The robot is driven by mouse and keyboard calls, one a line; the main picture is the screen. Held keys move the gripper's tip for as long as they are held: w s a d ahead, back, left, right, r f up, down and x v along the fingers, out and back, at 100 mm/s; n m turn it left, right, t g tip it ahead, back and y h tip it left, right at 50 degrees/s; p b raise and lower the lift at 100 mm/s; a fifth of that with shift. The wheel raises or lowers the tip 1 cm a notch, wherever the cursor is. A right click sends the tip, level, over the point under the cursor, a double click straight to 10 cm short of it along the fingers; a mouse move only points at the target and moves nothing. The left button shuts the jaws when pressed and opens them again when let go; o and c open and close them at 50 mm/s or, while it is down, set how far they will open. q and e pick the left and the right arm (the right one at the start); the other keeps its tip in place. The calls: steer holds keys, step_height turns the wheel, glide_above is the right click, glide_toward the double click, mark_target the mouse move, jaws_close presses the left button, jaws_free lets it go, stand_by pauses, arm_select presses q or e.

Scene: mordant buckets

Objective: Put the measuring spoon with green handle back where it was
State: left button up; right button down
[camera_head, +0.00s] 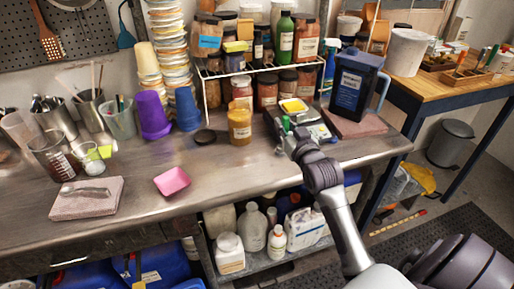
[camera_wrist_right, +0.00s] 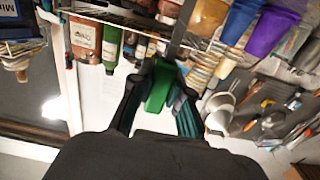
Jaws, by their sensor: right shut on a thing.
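My right gripper (camera_head: 287,132) is over the steel bench, beside the small scale with a yellow dish (camera_head: 294,106). It is shut on the measuring spoon with green handle (camera_head: 285,124). In the right wrist view, the green handle (camera_wrist_right: 160,86) stands between the two dark fingers of the right gripper (camera_wrist_right: 160,100). The spoon's bowl cannot be made out in either view. My left gripper is not in view.
An orange-yellow jar (camera_head: 240,125) stands left of the gripper, in front of a wire rack (camera_head: 256,68) of jars. A dark blue jug (camera_head: 354,88) stands to the right.

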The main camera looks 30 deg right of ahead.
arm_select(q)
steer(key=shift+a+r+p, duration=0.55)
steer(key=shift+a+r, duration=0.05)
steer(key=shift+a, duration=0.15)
arm_select(e)
steer(key=w+a+f, duration=0.4)
steer(key=f, duration=0.3)
steer(key=shift+w+a+f, duration=0.15)
steer(key=shift+a+f, duration=0.15)
steer(key=shift+a, duration=0.05)
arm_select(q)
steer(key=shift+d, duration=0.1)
arm_select(e)
steer(key=shift+f, duration=0.2)
steer(key=c, duration=1.1)
jaws_free()
steer(key=shift+r, duration=0.1)
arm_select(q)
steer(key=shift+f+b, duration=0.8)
arm_select(e)
steer(key=v, duration=1.2)
steer(key=shift+d, duration=0.1)
